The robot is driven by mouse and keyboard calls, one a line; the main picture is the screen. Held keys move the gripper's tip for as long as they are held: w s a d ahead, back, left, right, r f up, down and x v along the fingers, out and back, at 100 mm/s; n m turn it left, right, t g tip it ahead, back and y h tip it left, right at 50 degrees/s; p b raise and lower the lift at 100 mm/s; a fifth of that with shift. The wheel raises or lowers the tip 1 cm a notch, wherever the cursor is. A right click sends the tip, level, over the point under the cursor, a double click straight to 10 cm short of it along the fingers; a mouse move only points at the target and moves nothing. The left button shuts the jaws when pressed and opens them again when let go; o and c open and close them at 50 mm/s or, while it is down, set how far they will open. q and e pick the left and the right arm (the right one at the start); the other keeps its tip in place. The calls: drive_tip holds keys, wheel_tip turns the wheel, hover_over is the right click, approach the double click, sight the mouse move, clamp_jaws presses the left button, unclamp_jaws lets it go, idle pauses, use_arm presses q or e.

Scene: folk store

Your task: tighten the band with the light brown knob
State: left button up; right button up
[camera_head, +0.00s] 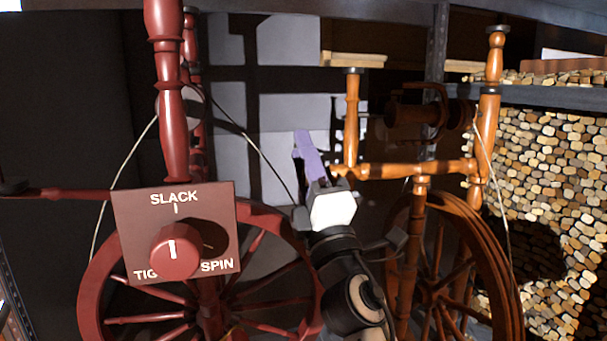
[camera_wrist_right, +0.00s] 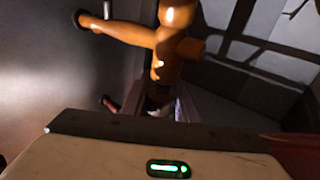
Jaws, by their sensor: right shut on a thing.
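A light brown spinning wheel (camera_head: 487,250) stands at the right in the head view. Its horizontal wooden bar (camera_head: 440,169) runs left to the purple fingers of my right gripper (camera_head: 308,157). In the right wrist view, orange-brown turned wood (camera_wrist_right: 162,62) runs down between the fingers of my right gripper (camera_wrist_right: 160,106). The gripper is shut on what looks like the light brown knob at the bar's end. The knob itself is mostly hidden by the fingers and in shadow. A pale band (camera_head: 492,180) hangs down to the wheel. My left gripper is not in view.
A red spinning wheel (camera_head: 98,285) stands close at the left. Its sign panel (camera_head: 135,215) reads SLACK and SPIN, with a red knob (camera_head: 174,252) whose white mark points up to SLACK. A pebbled wall (camera_head: 560,160) is behind at the right, under a dark shelf (camera_head: 550,96).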

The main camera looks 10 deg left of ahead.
idle(0.3)
drive_tip(key=o, duration=1.1)
drive_tip(key=shift+c, duration=0.2)
drive_tip(key=v, duration=1)
drive_tip(key=shift+s, duration=0.15)
drive_tip(key=shift+f, duration=0.15)
